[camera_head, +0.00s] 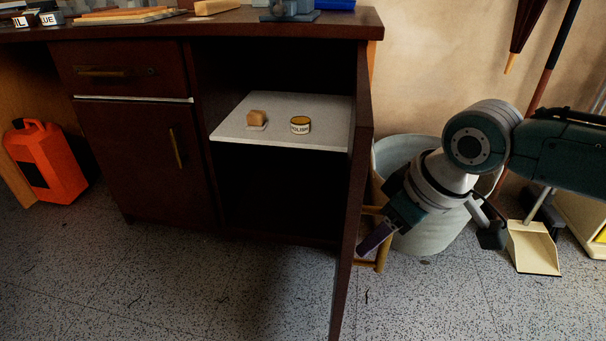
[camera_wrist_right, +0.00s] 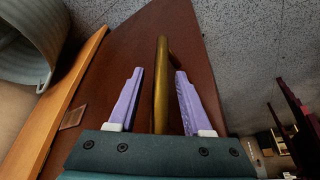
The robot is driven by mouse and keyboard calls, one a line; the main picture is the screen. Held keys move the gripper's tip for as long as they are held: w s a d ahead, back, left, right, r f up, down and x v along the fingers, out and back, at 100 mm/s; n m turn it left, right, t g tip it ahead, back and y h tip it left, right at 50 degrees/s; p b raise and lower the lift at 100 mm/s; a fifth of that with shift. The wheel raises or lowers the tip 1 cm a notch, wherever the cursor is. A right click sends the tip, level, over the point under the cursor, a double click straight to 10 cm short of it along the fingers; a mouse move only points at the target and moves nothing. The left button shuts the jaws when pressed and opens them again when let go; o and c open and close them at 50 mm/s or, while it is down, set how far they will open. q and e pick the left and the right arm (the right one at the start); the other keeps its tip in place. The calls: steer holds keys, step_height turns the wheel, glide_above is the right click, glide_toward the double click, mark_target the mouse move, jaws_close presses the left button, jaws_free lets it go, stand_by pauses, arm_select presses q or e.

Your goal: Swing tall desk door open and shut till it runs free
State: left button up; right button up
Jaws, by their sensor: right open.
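The tall desk door (camera_head: 350,220) stands swung open, seen nearly edge-on at the right of the desk's open compartment in the head view. Its dark brown outer face (camera_wrist_right: 130,60) fills the middle of the right wrist view. A brass bar handle (camera_wrist_right: 161,85) is on that face; part of it shows beside the door in the head view (camera_head: 382,257). My right gripper (camera_head: 362,246) is at the handle. Its two purple fingers (camera_wrist_right: 157,88) are open, one on each side of the bar, with gaps visible on both sides. My left gripper is out of view.
A polish tin (camera_head: 300,125) and a tan block (camera_head: 257,118) sit on the compartment's pale shelf (camera_head: 235,128). A grey bin (camera_head: 425,235) stands close behind my right gripper, with a dustpan (camera_head: 533,248) farther right. Floor before the desk is clear.

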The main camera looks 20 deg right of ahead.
steer(key=shift+c, duration=0.4)
jaws_close()
stand_by(1.0)
